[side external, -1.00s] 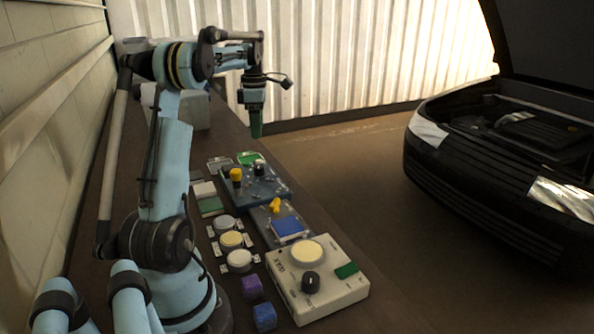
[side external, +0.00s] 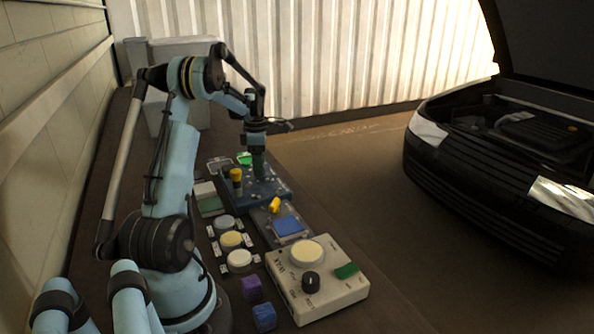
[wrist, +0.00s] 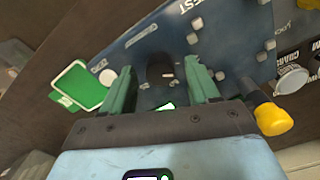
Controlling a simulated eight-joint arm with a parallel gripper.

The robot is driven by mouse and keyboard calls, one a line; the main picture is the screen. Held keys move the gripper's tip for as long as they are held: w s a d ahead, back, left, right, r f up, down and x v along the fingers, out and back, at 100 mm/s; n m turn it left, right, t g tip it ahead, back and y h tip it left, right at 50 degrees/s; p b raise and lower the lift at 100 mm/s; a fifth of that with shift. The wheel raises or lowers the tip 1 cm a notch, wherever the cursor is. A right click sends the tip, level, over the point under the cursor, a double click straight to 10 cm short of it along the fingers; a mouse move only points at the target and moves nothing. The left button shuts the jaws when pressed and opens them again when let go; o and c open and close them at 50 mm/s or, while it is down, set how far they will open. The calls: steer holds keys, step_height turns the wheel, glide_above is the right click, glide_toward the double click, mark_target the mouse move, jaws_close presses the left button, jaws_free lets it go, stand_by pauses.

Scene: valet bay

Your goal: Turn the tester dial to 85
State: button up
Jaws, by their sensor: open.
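The tester is a blue panel (side external: 265,193), with lettering ending in "EST" in the wrist view (wrist: 140,45). A dark dial (wrist: 160,72) stands on it, seen between my fingers in the wrist view. My gripper (side external: 258,173) has green fingers and points down over the far part of the panel. In the wrist view the gripper (wrist: 158,78) is open, one finger on each side of the dial, with space between. I cannot tell whether either finger touches it. In the side view the fingers hide the dial. Its setting is not readable.
A cream box (side external: 318,283) with a black knob, several round buttons (side external: 231,240) and purple and blue blocks (side external: 264,317) stand nearer. A car (side external: 510,180) is at right.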

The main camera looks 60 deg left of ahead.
steer(key=c, duration=1)
steer(key=shift+c, duration=0.2)
steer(key=m, duration=0.5)
steer(key=shift+m, duration=0.3)
steer(key=m, duration=1.2)
steer(key=shift+m, duration=0.3)
steer(key=m, duration=0.5)
steer(key=shift+m, duration=0.4)
